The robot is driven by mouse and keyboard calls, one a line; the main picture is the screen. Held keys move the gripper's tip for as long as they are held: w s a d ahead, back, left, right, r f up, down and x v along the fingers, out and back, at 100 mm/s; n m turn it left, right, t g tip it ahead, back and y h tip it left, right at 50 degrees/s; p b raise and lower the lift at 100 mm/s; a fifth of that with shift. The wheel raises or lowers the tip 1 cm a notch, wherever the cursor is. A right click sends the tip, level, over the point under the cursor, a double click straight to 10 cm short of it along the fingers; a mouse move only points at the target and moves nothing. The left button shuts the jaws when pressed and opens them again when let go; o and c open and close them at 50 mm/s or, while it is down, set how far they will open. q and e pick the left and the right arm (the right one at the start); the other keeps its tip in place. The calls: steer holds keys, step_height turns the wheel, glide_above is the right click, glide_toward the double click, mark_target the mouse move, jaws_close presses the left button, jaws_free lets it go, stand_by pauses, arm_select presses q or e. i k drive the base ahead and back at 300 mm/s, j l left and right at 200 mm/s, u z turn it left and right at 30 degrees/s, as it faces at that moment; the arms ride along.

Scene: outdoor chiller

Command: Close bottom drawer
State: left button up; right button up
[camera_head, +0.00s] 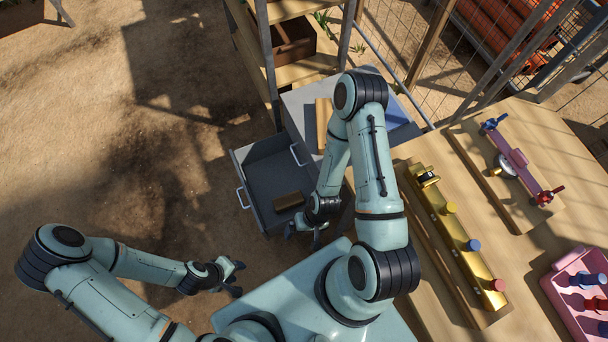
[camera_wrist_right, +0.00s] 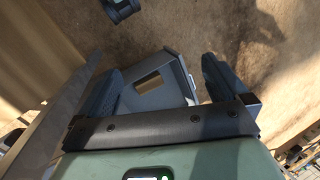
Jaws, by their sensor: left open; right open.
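The bottom drawer (camera_head: 262,168) is a grey metal box pulled out to the left of the grey cabinet (camera_head: 303,104). It has a silver handle (camera_head: 243,198) on its front, and a brown block (camera_head: 288,201) lies inside it. A second silver handle (camera_head: 298,154) shows on the cabinet above it. My right gripper (camera_head: 304,236) is open and empty beside the drawer's near right corner. In the right wrist view the drawer (camera_wrist_right: 160,95) shows between the open fingers, with the block in it. My left gripper (camera_head: 236,277) is open and empty over the ground, below and left of the drawer.
A wooden table (camera_head: 480,205) with a brass valve bar (camera_head: 448,235) and a pink tray (camera_head: 560,290) stands at the right. Wooden shelves (camera_head: 290,10) and a wire fence are behind the cabinet. The sandy ground left of the drawer is clear.

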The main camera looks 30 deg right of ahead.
mark_target(267, 168)
steer(key=j, duration=0.4)
steer(key=k+j, duration=0.15)
steer(key=j, duration=0.65)
steer(key=k+j+z, duration=0.1)
steer(key=j, duration=0.25)
steer(key=k+j+z, duration=0.1)
steer(key=j, duration=0.2)
steer(key=k+j+z, duration=0.1)
steer(key=j, duration=0.25)
steer(key=z, duration=0.9)
steer(key=i+j+z, duration=0.25)
steer(key=z, duration=0.15)
steer(key=i+j+z, duration=0.3)
steer(key=z, duration=0.15)
steer(key=i+j+z, duration=0.15)
steer(key=j+z, duration=0.25)
